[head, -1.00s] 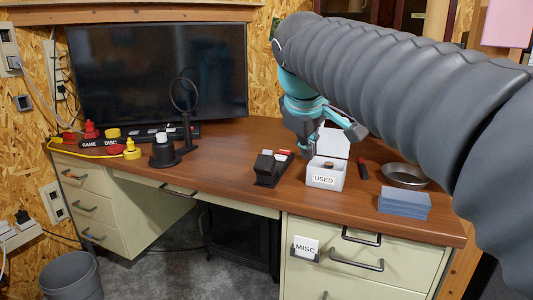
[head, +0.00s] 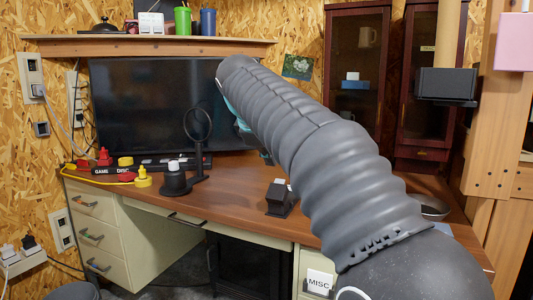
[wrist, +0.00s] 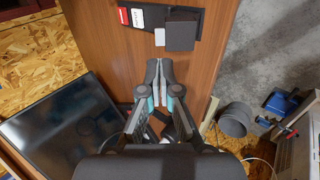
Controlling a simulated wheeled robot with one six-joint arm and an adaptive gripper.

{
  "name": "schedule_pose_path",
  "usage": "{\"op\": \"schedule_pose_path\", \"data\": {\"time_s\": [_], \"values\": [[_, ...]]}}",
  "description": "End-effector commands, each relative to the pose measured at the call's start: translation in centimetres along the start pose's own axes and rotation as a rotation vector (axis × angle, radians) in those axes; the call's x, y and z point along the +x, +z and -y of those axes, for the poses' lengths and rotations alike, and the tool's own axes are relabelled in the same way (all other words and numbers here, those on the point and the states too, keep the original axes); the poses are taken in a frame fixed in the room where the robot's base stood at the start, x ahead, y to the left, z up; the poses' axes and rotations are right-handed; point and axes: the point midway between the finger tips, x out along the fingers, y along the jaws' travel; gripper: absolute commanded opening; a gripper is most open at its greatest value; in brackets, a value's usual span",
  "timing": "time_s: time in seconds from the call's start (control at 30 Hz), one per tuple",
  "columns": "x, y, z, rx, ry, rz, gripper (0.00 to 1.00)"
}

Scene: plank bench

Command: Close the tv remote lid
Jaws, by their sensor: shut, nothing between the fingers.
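A black device that appears to be the TV remote (head: 279,197) sits on the brown desk, left of my arm in the head view. In the wrist view the remote (wrist: 136,17) lies at the top, with red and white parts showing in its body. A dark grey raised flap, apparently its lid (wrist: 182,32), stands at its right part; I cannot tell its exact angle. My gripper (wrist: 159,64) is shut and empty over the desk, its fingertips below the remote in the picture and apart from it. In the head view the gripper is hidden behind my arm.
A black round base with a white knob (head: 174,178) and a ring stand (head: 196,140) stand left on the desk. A TV (head: 145,108) is behind. A metal bowl (head: 434,207) is partly hidden at right. Bare desk (wrist: 195,75) surrounds the gripper.

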Motion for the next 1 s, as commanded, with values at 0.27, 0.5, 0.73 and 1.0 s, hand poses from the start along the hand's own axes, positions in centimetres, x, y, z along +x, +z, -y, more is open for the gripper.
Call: {"op": "schedule_pose_path", "data": {"time_s": [0.27,0.5,0.73,1.0], "values": [[5.3,0.1,0.2,0.001,-0.002,0.002,0.00],[7.7,0.0,0.1,0.001,-0.001,0.001,0.00],[8.1,0.0,0.0,0.001,0.000,0.000,0.00],[8.0,0.1,0.1,0.001,-0.003,0.000,0.00]]}}
